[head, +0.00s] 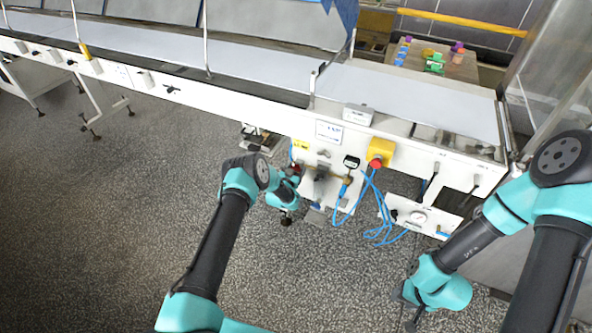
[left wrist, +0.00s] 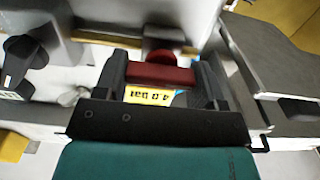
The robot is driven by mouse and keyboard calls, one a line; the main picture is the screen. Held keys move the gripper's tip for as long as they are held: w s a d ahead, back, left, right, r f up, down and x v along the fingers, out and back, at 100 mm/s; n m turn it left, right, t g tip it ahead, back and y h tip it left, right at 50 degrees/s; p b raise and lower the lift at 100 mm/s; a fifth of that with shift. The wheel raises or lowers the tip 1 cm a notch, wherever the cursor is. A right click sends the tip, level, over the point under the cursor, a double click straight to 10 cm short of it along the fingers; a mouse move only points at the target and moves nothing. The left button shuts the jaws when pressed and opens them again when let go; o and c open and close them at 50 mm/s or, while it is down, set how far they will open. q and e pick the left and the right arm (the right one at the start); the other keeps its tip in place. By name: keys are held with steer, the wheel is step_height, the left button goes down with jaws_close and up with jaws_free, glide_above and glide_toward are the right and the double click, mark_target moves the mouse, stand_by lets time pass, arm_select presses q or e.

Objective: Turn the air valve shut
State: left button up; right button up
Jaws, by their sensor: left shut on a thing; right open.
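The air valve's red handle (left wrist: 160,74) lies crosswise between the fingers of my left gripper (left wrist: 161,70) in the left wrist view. The gripper is shut on it. A red round part (left wrist: 163,36) sits just beyond the handle. A yellow "4.0 bar" label (left wrist: 150,97) shows below the handle. In the head view my left gripper (head: 295,178) is at the left end of the white control panel (head: 330,190), and the arm hides most of the valve. My right gripper (head: 411,316) is low at the front, open and away from the panel.
A yellow box with a red button (head: 376,161) stands right of the valve. Blue hoses (head: 372,215) hang below the panel. A lower plate with a gauge (head: 417,217) is at the right. The conveyor (head: 240,62) runs behind.

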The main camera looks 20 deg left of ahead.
arm_select(q)
steer(key=shift+n, duration=0.3)
steer(key=n, duration=0.4)
steer(key=shift+a, duration=0.1)
steer(key=n, duration=0.4)
steer(key=shift+f+n, duration=0.1)
steer(key=shift+n, duration=0.3)
steer(key=n, duration=0.4)
steer(key=shift+a+f+n, duration=0.1)
steer(key=shift+n, duration=2.2)
steer(key=o, duration=0.9)
